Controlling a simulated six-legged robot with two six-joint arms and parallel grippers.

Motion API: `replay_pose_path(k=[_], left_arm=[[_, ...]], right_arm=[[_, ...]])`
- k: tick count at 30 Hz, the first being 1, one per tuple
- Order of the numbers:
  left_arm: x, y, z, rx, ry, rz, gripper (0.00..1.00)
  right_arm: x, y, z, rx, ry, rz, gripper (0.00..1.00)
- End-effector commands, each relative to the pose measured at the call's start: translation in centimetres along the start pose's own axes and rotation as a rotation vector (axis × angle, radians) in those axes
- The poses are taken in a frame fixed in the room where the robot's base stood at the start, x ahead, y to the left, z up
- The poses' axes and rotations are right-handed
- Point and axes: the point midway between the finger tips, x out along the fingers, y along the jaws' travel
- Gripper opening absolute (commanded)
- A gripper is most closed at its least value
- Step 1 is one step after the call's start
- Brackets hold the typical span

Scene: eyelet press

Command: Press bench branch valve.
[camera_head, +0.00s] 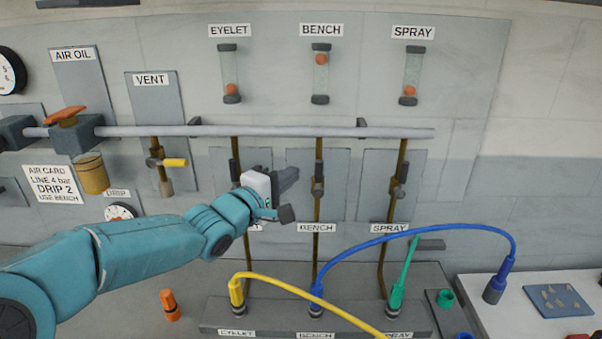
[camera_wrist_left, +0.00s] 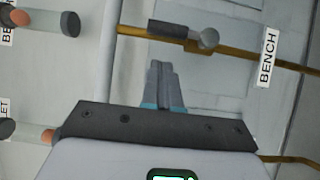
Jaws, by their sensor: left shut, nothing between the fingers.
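The bench branch valve (camera_head: 317,181) sits on the middle brown vertical pipe, above a BENCH label (camera_head: 317,228). Its dark handle appears to lie along the pipe. In the left wrist view the valve (camera_wrist_left: 183,36) is just beyond my fingertips, with a gap. My left gripper (camera_head: 289,179) is shut and empty, just left of the bench pipe and partly over the eyelet pipe. Its closed fingers (camera_wrist_left: 160,68) point at the wall. The eyelet valve (camera_head: 235,171) is partly behind my gripper; the spray valve (camera_head: 398,188) is right. My right gripper is out of view.
The BENCH sight tube (camera_head: 320,76) has its orange ball high; the EYELET tube (camera_head: 229,76) and SPRAY tube (camera_head: 411,76) have theirs low. A grey horizontal pipe (camera_head: 270,131) runs above.

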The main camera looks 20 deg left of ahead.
Motion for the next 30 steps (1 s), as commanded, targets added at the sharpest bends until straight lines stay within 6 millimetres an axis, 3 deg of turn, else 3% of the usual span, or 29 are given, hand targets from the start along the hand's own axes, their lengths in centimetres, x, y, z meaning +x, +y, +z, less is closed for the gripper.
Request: replay_pose_path(k=[3, 9, 30], left_arm=[[1.2, 0.0, 1.3, -0.001, -0.003, -0.001, 0.00], [2.0, 0.0, 2.0, -0.001, -0.001, 0.000, 0.00], [2.1, 0.2, 2.2, 0.003, -0.001, -0.002, 0.00]], right_arm=[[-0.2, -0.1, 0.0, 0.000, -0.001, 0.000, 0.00], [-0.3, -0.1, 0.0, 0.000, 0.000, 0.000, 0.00], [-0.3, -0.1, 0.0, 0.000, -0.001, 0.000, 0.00]])
